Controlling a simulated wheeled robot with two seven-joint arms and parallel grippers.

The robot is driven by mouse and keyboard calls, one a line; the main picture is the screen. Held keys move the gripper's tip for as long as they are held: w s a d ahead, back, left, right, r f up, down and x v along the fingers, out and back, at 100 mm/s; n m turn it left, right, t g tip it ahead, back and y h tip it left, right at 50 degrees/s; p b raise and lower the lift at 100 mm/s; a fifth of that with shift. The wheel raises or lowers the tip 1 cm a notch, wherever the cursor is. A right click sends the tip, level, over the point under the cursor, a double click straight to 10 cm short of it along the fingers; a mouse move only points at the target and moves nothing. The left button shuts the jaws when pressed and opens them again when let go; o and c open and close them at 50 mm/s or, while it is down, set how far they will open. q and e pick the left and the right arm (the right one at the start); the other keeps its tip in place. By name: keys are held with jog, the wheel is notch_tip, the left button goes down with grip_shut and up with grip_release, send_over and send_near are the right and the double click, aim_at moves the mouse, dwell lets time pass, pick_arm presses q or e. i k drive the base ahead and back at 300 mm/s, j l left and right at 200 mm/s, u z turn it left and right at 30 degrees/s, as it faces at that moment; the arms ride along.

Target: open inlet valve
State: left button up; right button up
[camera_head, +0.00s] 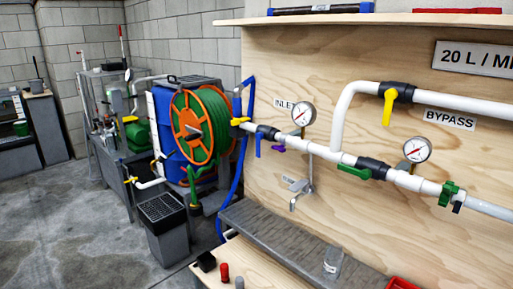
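The INLET label (284,104) is on the plywood panel, above the left part of a white pipe (320,151). Below it, a black fitting (266,132) sits on the pipe with a blue handle (258,147) hanging down at its left. A small purple handle (278,149) is just right of it. A yellow piece (239,121) is at the pipe's left end, by the hose reel. No label marks which of these is the inlet valve. A round gauge (303,114) stands above the pipe. Neither of my grippers shows in the head view.
The BYPASS pipe (450,104) with a yellow handle (388,107) runs above. Further right are a green handle (354,171), a second gauge (417,150) and a green clamp-like part (448,193). A grey ledge (290,246) juts out below. The hose reel (201,127) stands left.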

aim_at(260, 136)
jog(key=i+j+z, duration=0.1)
jog(key=z, duration=0.8)
jog(key=j+z, duration=0.5)
jog(key=j, duration=0.3)
jog(key=k+j+z, duration=0.1)
jog(key=j+z, duration=0.35)
jog(key=j, duration=0.4)
jog(key=k+j, duration=0.1)
jog(key=j, duration=0.4)
jog(key=j+z, duration=0.1)
jog(key=j, duration=0.35)
jog(key=k+j, duration=0.15)
jog(key=j, duration=0.35)
jog(key=k+j, duration=0.1)
jog(key=j, duration=0.35)
jog(key=k+j+z, duration=0.1)
jog(key=j, duration=0.4)
jog(key=k+j, duration=0.15)
jog(key=j, duration=0.3)
jog(key=z, duration=0.05)
